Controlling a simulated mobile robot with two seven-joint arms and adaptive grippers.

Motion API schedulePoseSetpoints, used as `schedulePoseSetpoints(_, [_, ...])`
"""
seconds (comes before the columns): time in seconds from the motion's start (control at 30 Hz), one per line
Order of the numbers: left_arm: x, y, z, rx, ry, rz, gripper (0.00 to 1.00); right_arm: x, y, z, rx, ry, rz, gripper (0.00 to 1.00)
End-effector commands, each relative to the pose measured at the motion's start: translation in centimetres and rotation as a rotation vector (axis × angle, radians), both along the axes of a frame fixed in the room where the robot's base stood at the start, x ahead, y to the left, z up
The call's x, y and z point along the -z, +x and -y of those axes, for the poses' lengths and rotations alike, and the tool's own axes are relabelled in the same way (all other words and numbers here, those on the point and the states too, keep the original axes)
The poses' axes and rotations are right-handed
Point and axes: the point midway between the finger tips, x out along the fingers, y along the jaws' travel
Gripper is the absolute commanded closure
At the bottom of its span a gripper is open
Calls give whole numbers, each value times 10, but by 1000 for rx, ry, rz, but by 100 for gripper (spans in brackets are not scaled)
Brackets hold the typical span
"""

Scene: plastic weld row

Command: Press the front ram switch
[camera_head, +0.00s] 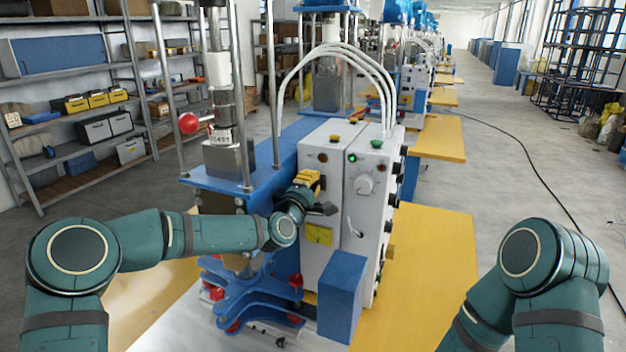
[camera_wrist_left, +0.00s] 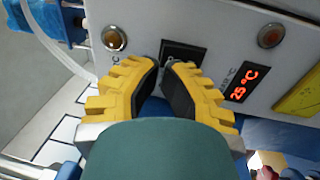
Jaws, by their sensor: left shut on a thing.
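The grey-white control box (camera_head: 335,150) of the nearest welding machine stands in the middle of the head view. My left gripper (camera_head: 310,180), with yellow fingers, reaches up to the front panel of this box. In the left wrist view the fingertips (camera_wrist_left: 168,66) come close together at a black switch (camera_wrist_left: 185,50) on the panel and seem shut on its small lever. The fingertips hide part of the switch. I cannot read a label that names it as the front ram switch. My right gripper is out of view.
A round brass-coloured part (camera_wrist_left: 114,38) and a red 25 °C display (camera_wrist_left: 243,84) flank the switch. A yellow meter (camera_head: 319,235) and a blue box (camera_head: 342,296) lie below the gripper. The yellow table (camera_head: 430,260) is bare on the right.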

Motion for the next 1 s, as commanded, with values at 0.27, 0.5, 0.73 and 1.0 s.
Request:
schedulePoseSetpoints(0.27, [-1, 8, 3, 0, 0, 0, 100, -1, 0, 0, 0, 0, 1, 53])
schedulePoseSetpoints(0.5, [-1, 8, 3, 0, 2, -1, 100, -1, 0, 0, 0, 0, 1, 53])
schedulePoseSetpoints(0.73, [-7, 18, 8, -1, 39, -87, 100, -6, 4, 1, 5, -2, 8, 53])
schedulePoseSetpoints(1.0, [-5, 18, 7, -1, 37, -89, 100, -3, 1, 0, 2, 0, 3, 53])
